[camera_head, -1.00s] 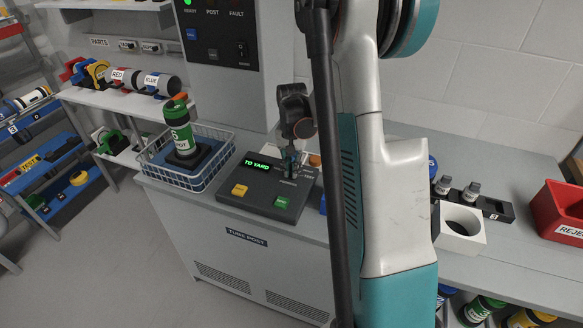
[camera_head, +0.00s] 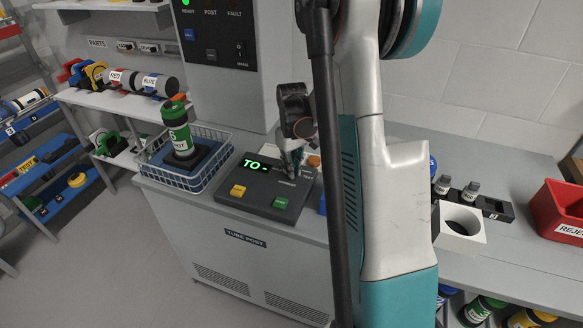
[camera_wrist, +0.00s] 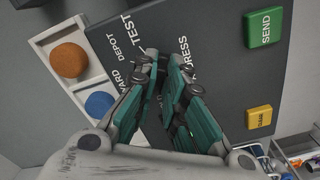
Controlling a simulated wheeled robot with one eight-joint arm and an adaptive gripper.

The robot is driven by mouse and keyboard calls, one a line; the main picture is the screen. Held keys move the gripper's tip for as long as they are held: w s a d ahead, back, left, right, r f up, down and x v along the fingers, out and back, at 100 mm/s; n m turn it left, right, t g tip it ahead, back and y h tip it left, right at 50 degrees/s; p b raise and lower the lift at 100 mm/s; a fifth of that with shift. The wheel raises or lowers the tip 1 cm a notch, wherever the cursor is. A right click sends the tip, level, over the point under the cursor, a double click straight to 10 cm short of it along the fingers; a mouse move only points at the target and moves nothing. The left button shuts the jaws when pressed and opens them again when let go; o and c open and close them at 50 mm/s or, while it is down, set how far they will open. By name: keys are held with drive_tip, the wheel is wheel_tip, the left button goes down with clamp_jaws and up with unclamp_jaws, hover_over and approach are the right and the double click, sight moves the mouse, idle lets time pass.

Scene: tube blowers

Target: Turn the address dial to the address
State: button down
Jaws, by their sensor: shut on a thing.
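The dark control panel (camera_head: 245,199) lies on the grey counter, with a green-lit display (camera_head: 259,166) that reads "TO -". In the wrist view the panel (camera_wrist: 215,25) carries the words YARD, DEPOT, TEST and ADDRESS around my gripper. My gripper (camera_wrist: 163,72) is over the panel with its fingers close together, shut on the address dial. The dial is hidden by the fingers, so its pointing direction does not show. In the head view my gripper (camera_head: 291,163) is at the panel's back right. A green carrier (camera_head: 178,132) with a partly readable label stands upright to the left.
The panel has a yellow button (camera_head: 238,190) and a green SEND button (camera_head: 280,203). The carrier stands in a white wire basket (camera_head: 217,169). A white tray (camera_wrist: 52,38) with orange and blue discs is close beside my gripper. A red bin (camera_head: 562,205) stands far right.

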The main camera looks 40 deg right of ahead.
drive_tip(key=shift+n, duration=1.2)
drive_tip(key=c, duration=1.9)
unclamp_jaws()
drive_tip(key=shift+c, duration=0.2)
wheel_tip(320, 180, up, 12)
